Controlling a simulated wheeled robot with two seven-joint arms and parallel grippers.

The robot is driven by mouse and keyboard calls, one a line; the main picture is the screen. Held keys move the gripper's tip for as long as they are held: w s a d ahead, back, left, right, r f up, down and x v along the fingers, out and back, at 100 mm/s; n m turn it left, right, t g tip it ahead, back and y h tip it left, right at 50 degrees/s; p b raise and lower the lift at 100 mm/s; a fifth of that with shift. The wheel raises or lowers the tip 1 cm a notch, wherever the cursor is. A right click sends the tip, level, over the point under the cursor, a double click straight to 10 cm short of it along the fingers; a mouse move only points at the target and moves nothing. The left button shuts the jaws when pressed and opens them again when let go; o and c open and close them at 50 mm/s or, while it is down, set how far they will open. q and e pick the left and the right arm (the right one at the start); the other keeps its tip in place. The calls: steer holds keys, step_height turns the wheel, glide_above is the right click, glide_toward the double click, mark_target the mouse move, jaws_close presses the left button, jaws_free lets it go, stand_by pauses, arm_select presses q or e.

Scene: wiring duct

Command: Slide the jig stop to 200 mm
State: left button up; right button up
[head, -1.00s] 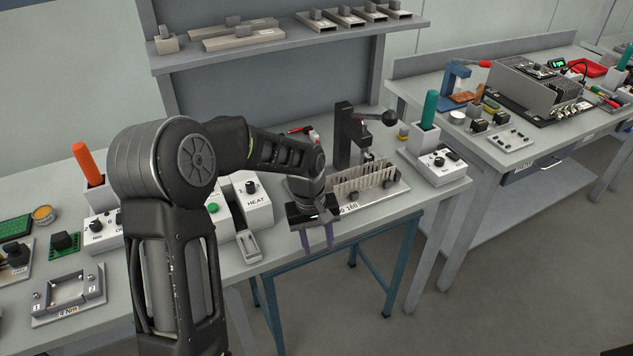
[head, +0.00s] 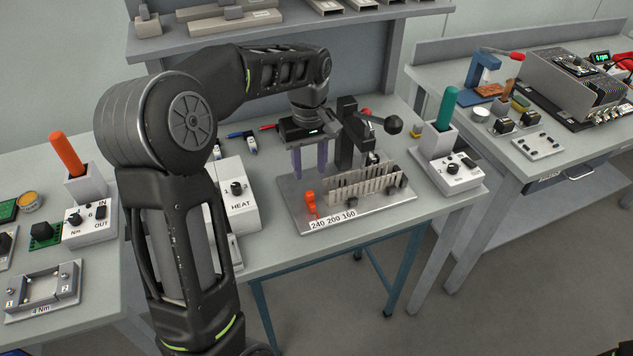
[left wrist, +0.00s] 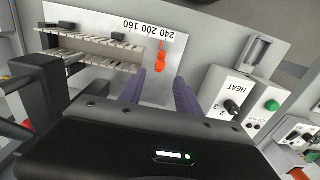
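The orange jig stop (head: 310,203) stands at the left end of the jig plate (head: 369,213), beside a slotted light-coloured duct (head: 362,187). A white scale strip (head: 333,220) on the plate's front edge reads 240, 200, 160. The stop is nearest the 240 mark, also in the left wrist view (left wrist: 161,57). My left gripper (head: 309,168) has its two purple fingers apart and empty, pointing down behind the stop. In the left wrist view the stop shows beyond the fingertips (left wrist: 160,85), roughly between them and apart from both. My right gripper is not in view.
A black lever press with a ball knob (head: 393,124) stands close right of my left gripper. The HEAT box (head: 236,200) is left of the jig. A holder with a teal handle (head: 446,108) stands right. Pens (head: 250,144) lie behind.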

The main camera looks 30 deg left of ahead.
mark_target(310, 193)
arm_select(q)
steer(key=shift+s, duration=0.15)
steer(key=shift+f+p, duration=0.65)
steer(key=shift+f, duration=3.3)
jaws_close()
